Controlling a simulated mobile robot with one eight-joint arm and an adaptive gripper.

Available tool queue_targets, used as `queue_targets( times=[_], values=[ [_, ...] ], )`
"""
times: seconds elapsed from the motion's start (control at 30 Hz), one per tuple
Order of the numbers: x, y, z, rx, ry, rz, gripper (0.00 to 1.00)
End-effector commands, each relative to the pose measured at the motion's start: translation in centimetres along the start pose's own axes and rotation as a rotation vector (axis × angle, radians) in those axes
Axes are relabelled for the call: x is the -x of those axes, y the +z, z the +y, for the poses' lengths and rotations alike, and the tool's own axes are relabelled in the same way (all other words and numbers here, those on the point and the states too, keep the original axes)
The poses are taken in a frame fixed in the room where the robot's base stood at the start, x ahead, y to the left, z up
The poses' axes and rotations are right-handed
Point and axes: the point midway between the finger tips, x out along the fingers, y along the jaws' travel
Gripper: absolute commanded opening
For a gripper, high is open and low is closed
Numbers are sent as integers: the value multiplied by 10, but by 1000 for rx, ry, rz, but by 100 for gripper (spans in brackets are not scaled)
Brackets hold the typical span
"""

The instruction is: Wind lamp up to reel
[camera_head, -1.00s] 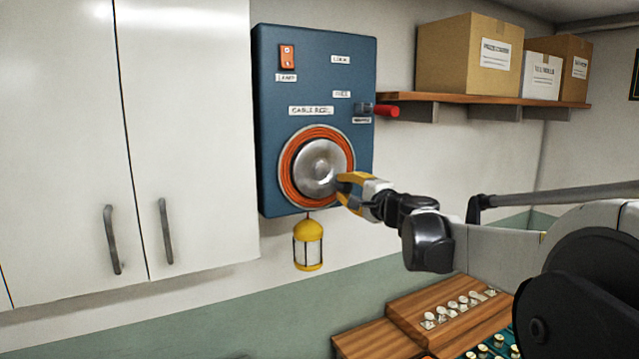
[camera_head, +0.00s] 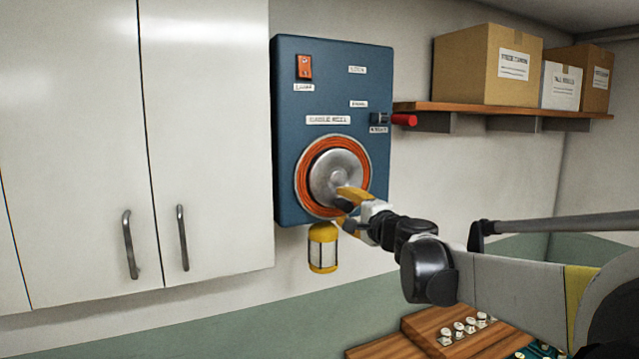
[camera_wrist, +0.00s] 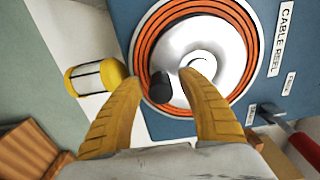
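The cable reel (camera_head: 307,178) is an orange coil with a silver hub on a blue wall panel (camera_head: 290,130). A dark crank knob (camera_wrist: 160,87) sticks out from the hub in the wrist view. My gripper (camera_head: 346,200) is at the lower part of the reel. In the wrist view its yellow fingers (camera_wrist: 163,82) stand apart on either side of the knob, with a visible gap, the left finger nearer. The yellow lamp (camera_head: 322,250) with white panes hangs upright close below the panel's bottom edge; it also shows in the wrist view (camera_wrist: 90,78).
A red-handled lever (camera_head: 403,120) sticks out from the panel's right side, and a red switch (camera_head: 304,66) is at its top left. White cabinets (camera_head: 205,120) stand left. A shelf (camera_head: 470,107) with boxes is at right. Wooden trays (camera_head: 425,325) lie below.

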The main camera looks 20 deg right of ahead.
Motion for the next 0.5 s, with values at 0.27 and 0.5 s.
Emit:
queue_targets(
  times=[0.27, 0.5],
  values=[
    [0, -1, 0, -1, 0, 1, 54],
    [18, -2, -1, -1, 0, 3, 54]
  ],
)
